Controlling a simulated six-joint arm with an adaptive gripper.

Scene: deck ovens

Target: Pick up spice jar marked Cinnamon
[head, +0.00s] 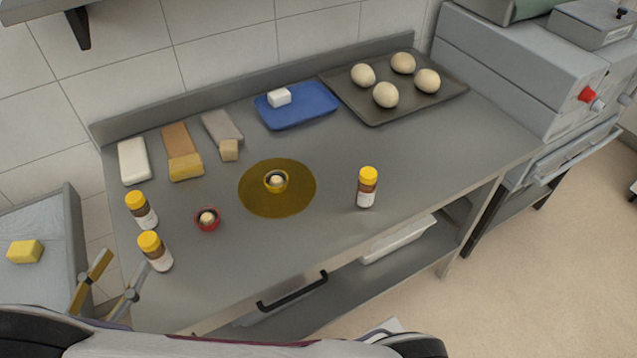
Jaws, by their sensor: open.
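Three spice jars with yellow caps, brown contents and white labels stand upright on the steel worktop. One jar (142,211) is at the left, a second jar (156,252) is just in front of it, and a third jar (367,188) stands apart right of centre. The label writing is too small to read, so I cannot tell which is Cinnamon. My gripper (122,262) shows at the lower left, its two fingers apart with nothing seen between them. It is close to the front left jar and left of it; contact is not clear.
A round golden mat (255,205) bears a small yellow cup (276,181). A red cup (207,219) is near the left jars. A blue tray (300,115), a dark baking tray (375,113) with several dough balls, and brushes or scrapers (182,160) lie behind. The front right worktop is clear.

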